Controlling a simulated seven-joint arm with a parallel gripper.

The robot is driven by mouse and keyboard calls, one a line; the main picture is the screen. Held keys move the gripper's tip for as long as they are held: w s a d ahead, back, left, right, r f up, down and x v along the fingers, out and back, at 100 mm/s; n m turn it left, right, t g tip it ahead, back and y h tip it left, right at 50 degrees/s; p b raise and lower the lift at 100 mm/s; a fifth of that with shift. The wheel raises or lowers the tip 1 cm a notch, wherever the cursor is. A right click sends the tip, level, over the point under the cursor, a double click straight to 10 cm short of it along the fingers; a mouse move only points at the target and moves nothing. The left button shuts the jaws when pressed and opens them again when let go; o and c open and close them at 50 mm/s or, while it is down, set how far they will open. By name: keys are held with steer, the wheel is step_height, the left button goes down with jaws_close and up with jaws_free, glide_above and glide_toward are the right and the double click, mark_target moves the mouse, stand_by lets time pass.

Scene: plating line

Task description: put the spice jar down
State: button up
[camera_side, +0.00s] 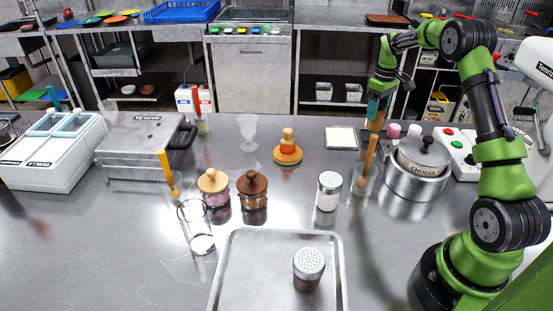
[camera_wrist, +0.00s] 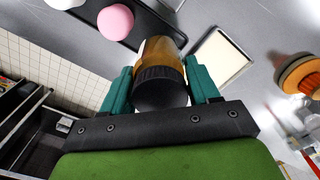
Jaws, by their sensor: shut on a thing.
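My gripper (camera_side: 379,100) is shut on an amber jar with a dark ribbed cap, which I take for the spice jar (camera_wrist: 158,58). In the wrist view the jar sits between my two teal fingers (camera_wrist: 160,88). In the side view the jar's amber lower part (camera_side: 375,124) shows below the fingers, at the back right of the steel counter (camera_side: 130,250). It looks held above the counter; its base and any gap beneath it cannot be made out clearly.
A white square pad (camera_side: 341,137) lies left of the jar. A chocolate pot (camera_side: 422,160), pink and white round items and a glass with a wooden-handled tool (camera_side: 364,180) stand close by. A shaker (camera_side: 328,191) and a tray (camera_side: 250,245) bearing another shaker (camera_side: 308,268) are nearer the front.

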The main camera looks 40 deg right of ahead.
steer(key=shift+f, duration=1.35)
steer(key=shift+f, duration=0.15)
steer(key=o, duration=1.2)
